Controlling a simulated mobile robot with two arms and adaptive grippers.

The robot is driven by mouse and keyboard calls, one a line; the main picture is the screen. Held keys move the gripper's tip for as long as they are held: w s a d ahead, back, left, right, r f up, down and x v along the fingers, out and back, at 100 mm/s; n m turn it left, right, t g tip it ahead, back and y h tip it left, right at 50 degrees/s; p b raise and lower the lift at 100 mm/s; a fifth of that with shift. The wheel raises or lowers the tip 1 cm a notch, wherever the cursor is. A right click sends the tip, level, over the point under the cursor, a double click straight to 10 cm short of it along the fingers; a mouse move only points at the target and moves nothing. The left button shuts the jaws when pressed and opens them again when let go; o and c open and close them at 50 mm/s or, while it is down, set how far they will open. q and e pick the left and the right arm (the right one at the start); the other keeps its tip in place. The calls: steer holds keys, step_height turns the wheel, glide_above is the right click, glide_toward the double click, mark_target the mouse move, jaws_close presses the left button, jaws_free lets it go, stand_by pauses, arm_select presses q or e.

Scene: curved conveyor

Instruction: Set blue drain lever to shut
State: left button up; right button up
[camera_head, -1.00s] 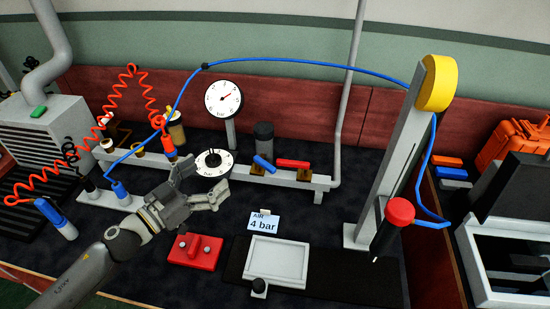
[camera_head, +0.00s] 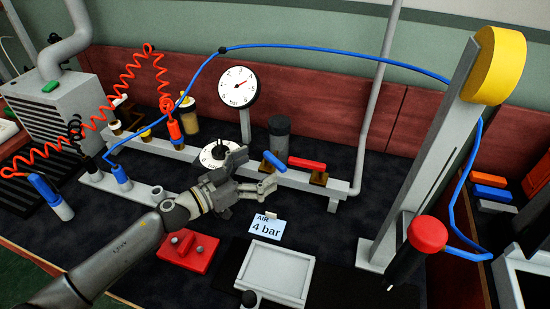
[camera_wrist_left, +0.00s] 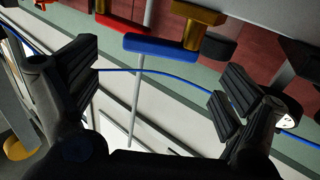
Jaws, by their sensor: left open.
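The blue drain lever (camera_head: 274,160) sits on a brass valve on the grey rail. It lies slanted across the rail, with its long side at an angle to the red lever (camera_head: 307,164) to its right. In the left wrist view the blue lever (camera_wrist_left: 175,47) shows near the top middle, its brass mount (camera_wrist_left: 197,18) behind it. My left gripper (camera_head: 257,172) is open and empty, just left of and in front of the blue lever. In the left wrist view the lever lies beyond the spread fingers (camera_wrist_left: 157,85), apart from them. The right gripper is not seen.
A white dial (camera_head: 218,154) stands close behind my left gripper, and a gauge (camera_head: 238,87) on a post is farther back. A "4 bar" card (camera_head: 266,227), a white tray (camera_head: 274,271) and a red block (camera_head: 187,251) lie in front. A dark canister (camera_head: 279,138) stands behind the levers.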

mark_target(272, 161)
arm_select(q)
steer(key=shift+x, duration=2.75)
